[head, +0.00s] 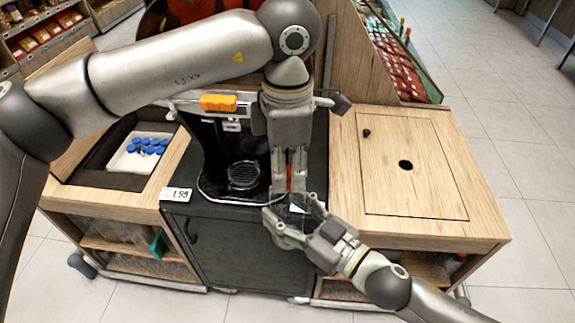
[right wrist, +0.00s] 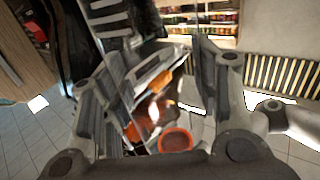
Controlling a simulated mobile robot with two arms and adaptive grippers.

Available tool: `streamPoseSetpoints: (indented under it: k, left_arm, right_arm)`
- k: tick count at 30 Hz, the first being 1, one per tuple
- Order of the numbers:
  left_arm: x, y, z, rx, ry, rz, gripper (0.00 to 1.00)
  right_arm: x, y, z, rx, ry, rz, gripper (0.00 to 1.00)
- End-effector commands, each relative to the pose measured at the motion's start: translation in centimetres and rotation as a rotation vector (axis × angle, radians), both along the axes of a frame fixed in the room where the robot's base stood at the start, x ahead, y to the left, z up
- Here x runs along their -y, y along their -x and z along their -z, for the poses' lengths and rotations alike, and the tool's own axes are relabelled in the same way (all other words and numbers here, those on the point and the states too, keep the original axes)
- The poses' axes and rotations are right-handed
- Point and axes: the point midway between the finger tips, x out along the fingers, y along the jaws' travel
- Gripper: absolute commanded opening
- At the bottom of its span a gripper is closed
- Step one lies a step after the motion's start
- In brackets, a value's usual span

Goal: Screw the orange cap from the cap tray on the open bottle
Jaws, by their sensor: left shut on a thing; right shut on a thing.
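My left gripper (head: 289,188) points straight down over the front of the black counter. It is shut, and a small orange piece (head: 289,178), which looks like the cap, shows between its fingers. My right gripper (head: 291,208) reaches in from the lower right, just below the left one. It is shut on a clear bottle, mostly hidden in the head view. In the right wrist view, clear walls and orange parts show between the fingers, with a round orange rim (right wrist: 175,140) near the palm. Whether cap and bottle touch is hidden.
The cap tray (head: 120,160) at the left holds several blue caps (head: 148,145). The juicer's drip grate (head: 243,175) is left of my left gripper. A price tag (head: 176,194) is at the counter's front left.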

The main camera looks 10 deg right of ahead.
Motion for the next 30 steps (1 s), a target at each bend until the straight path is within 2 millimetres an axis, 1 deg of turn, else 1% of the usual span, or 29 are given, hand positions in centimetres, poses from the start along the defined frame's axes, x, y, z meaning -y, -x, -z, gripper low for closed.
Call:
streamPoseSetpoints:
  k: [3,18,24,29,30]
  left_arm:
    - [-0.03,-0.1,0.01,0.002,-0.001,0.18,0.04]
    - [-0.02,-0.11,0.06,0.002,-0.001,0.969,0.04]
    - [-0.01,-0.11,0.05,0.002,-0.001,1.254,0.04]
    - [-0.01,-0.11,0.05,0.003,-0.001,1.263,0.04]
    - [0.0,-0.11,0.05,0.003,-0.001,1.263,0.36]
  right_arm:
    - [-0.06,0.07,-0.02,0.001,0.0,-0.002,0.0]
    - [-0.08,0.09,-0.04,0.001,0.0,-0.003,0.0]
    - [-0.09,0.1,-0.04,0.001,0.0,-0.003,0.0]
    - [-0.09,0.11,-0.04,0.001,0.0,-0.004,0.0]
    - [-0.09,0.11,-0.04,0.001,0.0,-0.004,0.0]
